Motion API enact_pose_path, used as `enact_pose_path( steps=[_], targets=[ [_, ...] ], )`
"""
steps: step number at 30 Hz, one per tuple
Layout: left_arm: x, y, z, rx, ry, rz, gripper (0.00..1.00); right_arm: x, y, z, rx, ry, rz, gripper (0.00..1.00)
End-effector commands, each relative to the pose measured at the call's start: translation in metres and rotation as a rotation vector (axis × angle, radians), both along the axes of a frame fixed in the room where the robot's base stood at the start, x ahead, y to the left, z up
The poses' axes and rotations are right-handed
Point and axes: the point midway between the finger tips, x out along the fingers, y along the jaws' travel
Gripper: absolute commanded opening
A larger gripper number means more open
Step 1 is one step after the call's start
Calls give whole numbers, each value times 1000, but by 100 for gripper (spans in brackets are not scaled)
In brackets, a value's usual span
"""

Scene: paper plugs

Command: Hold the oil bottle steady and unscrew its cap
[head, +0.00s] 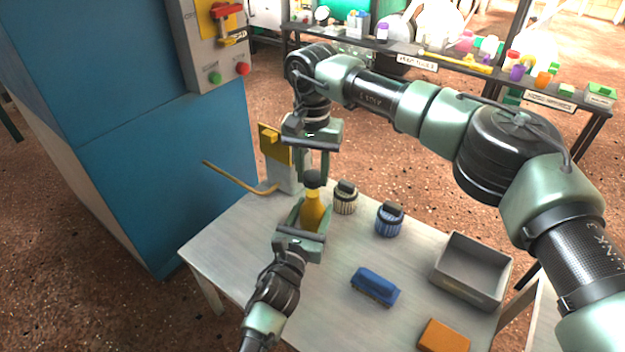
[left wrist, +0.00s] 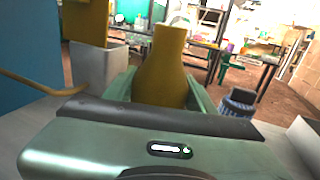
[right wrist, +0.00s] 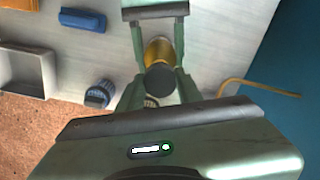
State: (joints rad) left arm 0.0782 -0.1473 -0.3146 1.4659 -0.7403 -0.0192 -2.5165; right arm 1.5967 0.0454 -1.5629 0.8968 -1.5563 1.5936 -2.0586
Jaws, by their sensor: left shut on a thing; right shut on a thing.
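The oil bottle (head: 313,210) is yellow-brown and stands upright at the table's left part. My left gripper (head: 313,217) is shut on the bottle's body from the front; the body fills the middle of the left wrist view (left wrist: 162,75). My right gripper (head: 312,178) comes from above and is shut on the cap. In the right wrist view the round cap (right wrist: 160,80) sits between the fingers, with the bottle (right wrist: 158,50) below it. The cap's threads are hidden.
Two ribbed jars, one pale (head: 345,198) and one blue (head: 389,220), stand close to the right of the bottle. A blue brush-like block (head: 375,287), an orange block (head: 444,337) and a grey open bin (head: 470,292) lie further right. A yellow bent rod (head: 235,178) is at left.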

Motion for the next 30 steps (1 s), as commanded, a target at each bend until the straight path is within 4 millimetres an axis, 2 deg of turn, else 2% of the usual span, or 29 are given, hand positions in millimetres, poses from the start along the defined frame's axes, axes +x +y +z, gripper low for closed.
enact_pose_path(
  steps=[3, 9, 10, 12, 23, 26, 30],
  targets=[
    [0, 0, -1, 1, 2, 0, 0, 0, 0, 12, 0, -1, 0, 0],
    [0, 0, -1, 0, 1, 0, 0, 0, 0, 12, 0, 0, 0, 0],
    [0, 0, -1, 0, 1, 0, 63, 0, 0, 12, 0, 0, 0, 0],
    [0, 0, -1, 0, 1, 0, 80, 0, 0, 12, 0, 0, 0, 0],
    [-2, 1, 0, 0, 1, 0, 80, 0, 0, 13, 0, 0, 0, 0],
    [-12, 4, -1, 0, 3, 1, 80, 0, 0, 17, 0, 0, 0, 0],
    [-37, 12, 0, 2, 4, 1, 80, 0, 0, 24, 0, 0, 0, 0]
  ],
)
